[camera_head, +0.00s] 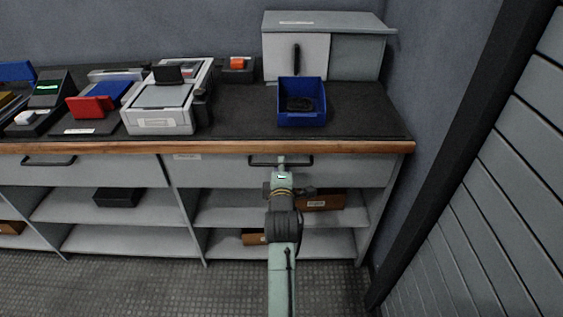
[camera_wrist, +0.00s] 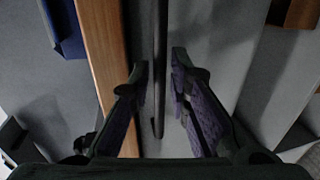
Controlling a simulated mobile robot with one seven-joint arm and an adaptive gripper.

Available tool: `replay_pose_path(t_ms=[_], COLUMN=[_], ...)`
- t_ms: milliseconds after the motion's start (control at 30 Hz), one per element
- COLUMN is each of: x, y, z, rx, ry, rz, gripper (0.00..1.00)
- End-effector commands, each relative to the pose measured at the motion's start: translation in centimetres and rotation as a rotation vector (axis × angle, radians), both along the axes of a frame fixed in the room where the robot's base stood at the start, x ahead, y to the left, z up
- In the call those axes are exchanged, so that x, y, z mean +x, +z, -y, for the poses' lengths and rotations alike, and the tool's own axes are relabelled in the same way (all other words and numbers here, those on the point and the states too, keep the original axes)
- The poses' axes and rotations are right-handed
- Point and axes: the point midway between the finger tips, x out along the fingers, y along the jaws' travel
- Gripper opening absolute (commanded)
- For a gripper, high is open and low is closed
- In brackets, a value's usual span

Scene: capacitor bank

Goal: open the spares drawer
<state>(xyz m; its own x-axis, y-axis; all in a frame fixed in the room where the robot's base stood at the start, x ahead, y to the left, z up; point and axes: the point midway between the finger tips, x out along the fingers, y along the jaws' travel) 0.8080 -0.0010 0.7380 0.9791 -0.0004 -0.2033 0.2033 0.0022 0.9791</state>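The right-hand grey drawer (camera_head: 225,172) sits under the wooden counter edge and is closed, its front flush with the cabinet. A small label on it is too small to read. Its black bar handle (camera_head: 262,163) runs across the front. My gripper (camera_head: 282,162) is at the middle of this handle, and my arm hides part of the drawer front. In the wrist view the handle (camera_wrist: 158,105) passes between the two fingers of my gripper (camera_wrist: 160,72). The fingers are apart, with a visible gap on both sides of the bar.
Another closed drawer with a black handle (camera_head: 48,162) is at the left. Open shelves below hold brown boxes (camera_head: 322,201) and a black bin (camera_head: 116,197). A blue bin (camera_head: 301,103) and a grey cabinet (camera_head: 355,55) stand on the counter. A slatted panel (camera_head: 470,200) flanks the right.

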Motion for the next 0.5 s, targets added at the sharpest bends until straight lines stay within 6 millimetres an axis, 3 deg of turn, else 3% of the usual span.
replay_pose_path(t_ms=[200,500], x=[1.6,1.7], y=[-0.3,-0.3], z=[0.0,0.0], rx=[0.0,0.0], ry=[0.0,0.0], rz=[0.0,0.001], gripper=[0.17,0.15])
